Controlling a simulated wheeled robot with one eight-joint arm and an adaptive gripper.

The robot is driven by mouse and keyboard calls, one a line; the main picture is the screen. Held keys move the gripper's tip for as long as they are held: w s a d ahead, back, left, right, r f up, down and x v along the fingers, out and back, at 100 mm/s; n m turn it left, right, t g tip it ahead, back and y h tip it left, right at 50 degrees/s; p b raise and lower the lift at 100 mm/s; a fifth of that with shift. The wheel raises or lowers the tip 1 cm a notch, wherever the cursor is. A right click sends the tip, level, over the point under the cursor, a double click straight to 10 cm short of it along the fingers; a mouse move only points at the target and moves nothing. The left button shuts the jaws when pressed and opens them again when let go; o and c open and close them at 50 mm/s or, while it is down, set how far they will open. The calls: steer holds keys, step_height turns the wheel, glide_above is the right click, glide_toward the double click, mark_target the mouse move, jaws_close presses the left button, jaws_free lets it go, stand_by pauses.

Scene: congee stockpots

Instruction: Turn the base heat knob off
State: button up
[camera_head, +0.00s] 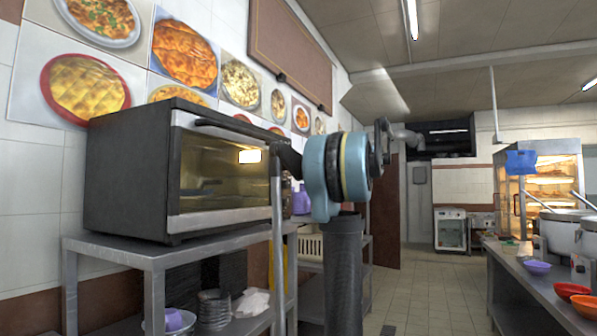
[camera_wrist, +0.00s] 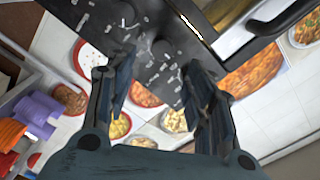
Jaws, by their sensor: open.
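The countertop oven (camera_head: 130,165), black with a glass door, stands on a metal shelf unit in the head view. Its control panel (camera_wrist: 145,30) is dark with white markings in the wrist view. Round dark knobs show on it, one near the middle (camera_wrist: 161,49) and one near the top edge (camera_wrist: 124,13). I cannot read which one is the base heat knob. My gripper (camera_wrist: 157,78) is open, its two fingers apart in front of the panel's lower end, with nothing seen between them. I cannot tell if a finger touches. In the head view my arm hides the panel.
The metal shelf unit (camera_head: 150,254) holds stacked dishes below the oven. Food pictures cover the wall (camera_head: 35,185) behind. A metal counter (camera_head: 520,275) with bowls and pots stands at the right. The tiled floor (camera_head: 430,290) between is clear. Purple items (camera_wrist: 40,113) show left of my gripper.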

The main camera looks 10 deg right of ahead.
steer(key=v, duration=0.4)
stand_by(0.5)
steer(key=s+a+f+g+h, duration=0.2)
steer(key=s+a+f, duration=0.3)
steer(key=f, duration=0.5)
steer(key=s+a+f+g+h, duration=0.2)
steer(key=s+a+f, duration=0.35)
steer(key=f, duration=0.35)
steer(key=s+a+f+g+h, duration=0.2)
steer(key=s+a+f, duration=0.35)
steer(key=f, duration=0.45)
steer(key=s+d+f+h, duration=0.2)
steer(key=s+f+h, duration=0.1)
steer(key=s+f, duration=0.4)
steer(key=s+d+f+g+h, duration=0.1)
steer(key=s+f, duration=0.6)
steer(key=f, duration=0.7)
steer(key=s+d+f+n+g+h, duration=0.1)
steer(key=s+d+f+h, duration=0.2)
steer(key=s+f, duration=0.4)
step_height(320, 180, down, 4)
steer(key=shift+s+r+h, duration=0.15)
steer(key=shift+h, duration=0.65)
steer(key=shift+d, duration=0.15)
